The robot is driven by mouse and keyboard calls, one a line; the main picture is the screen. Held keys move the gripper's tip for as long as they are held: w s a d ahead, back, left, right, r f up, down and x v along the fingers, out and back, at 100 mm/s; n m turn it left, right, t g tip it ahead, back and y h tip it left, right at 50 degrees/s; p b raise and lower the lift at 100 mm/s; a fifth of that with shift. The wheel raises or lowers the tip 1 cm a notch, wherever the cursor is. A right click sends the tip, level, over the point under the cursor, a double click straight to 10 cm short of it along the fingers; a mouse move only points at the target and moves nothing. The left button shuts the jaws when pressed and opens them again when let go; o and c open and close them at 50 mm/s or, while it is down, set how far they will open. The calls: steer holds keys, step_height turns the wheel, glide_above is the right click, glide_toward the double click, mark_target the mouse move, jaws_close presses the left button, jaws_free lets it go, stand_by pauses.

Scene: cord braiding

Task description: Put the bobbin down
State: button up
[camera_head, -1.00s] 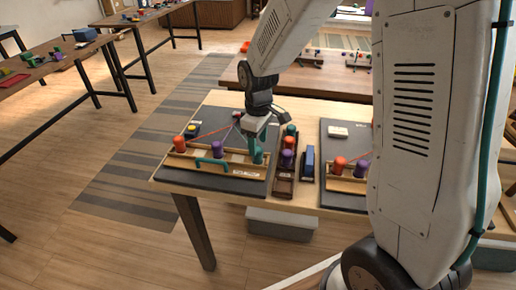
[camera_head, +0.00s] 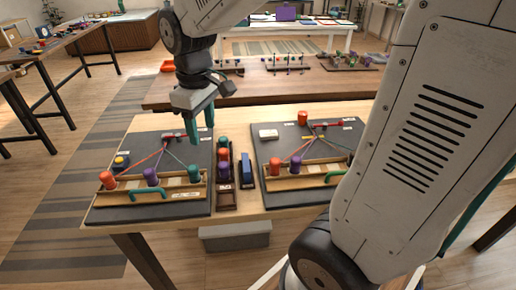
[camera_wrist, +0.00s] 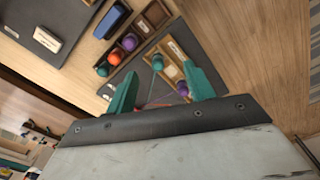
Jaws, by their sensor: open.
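A teal bobbin (camera_head: 194,172) stands upright at the right end of the wooden rack (camera_head: 170,193) on the left board (camera_head: 100,215). A purple bobbin (camera_head: 150,177) and an orange bobbin (camera_head: 106,180) stand in the same rack. Cords run from all three to a small fitting at the board's back. My gripper (camera_head: 200,132) is open and empty above the board, clear of the teal bobbin. In the wrist view, my gripper (camera_wrist: 162,72) has its teal fingers spread, with the teal bobbin (camera_wrist: 157,62) seen apart below, between them.
A dark tray (camera_head: 226,200) with spare bobbins and a blue block (camera_head: 247,170) lie right of the left board. A second board (camera_head: 265,150) with its own rack and cords is farther right. A yellow-and-blue item (camera_head: 121,161) lies at the left.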

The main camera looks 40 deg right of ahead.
steer(key=s+d+r+m, duration=0.1)
steer(key=s+m, duration=0.1)
steer(key=s, duration=0.7)
steer(key=s+r+m, duration=0.2)
steer(key=s+m, duration=0.1)
steer(key=s, duration=0.7)
steer(key=shift+d+m+t, duration=0.3)
steer(key=shift+d+t, duration=0.1)
